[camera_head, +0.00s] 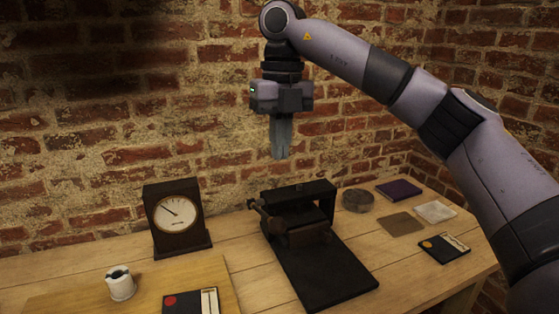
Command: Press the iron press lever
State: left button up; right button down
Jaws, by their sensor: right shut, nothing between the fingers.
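The black iron press (322,266) stands on the wooden table, right of the middle. Its lever (259,208) seems to be the short arm with a rounded end at the press's upper left; its exact shape is hard to make out against the dark frame. My right gripper (280,155) hangs above and behind the press, in front of the brick wall. It points down, its fingers are shut with nothing between them, and it is clear of the press. My left gripper is not in view.
A dark gauge box (178,238) with a white dial stands left of the press. A white jar (121,285) and a dark card panel (178,303) are at front left. A round dish (357,200), purple block (399,188), pale plate (435,212), brown sheet (401,224) and second panel (444,249) lie right.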

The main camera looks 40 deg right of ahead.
jog(key=b, duration=0.2)
send_near(277, 218)
jog(key=f, duration=0.5)
jog(key=shift+s+a+f, duration=0.1)
jog(key=shift+s+f, duration=0.05)
jog(key=shift+s, duration=0.1)
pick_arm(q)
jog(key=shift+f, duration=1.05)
pick_arm(e)
jog(key=shift+a+f, duration=0.1)
jog(key=shift+f, duration=0.65)
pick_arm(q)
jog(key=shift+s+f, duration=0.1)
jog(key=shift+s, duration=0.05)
pick_arm(e)
jog(key=shift+f, duration=0.15)
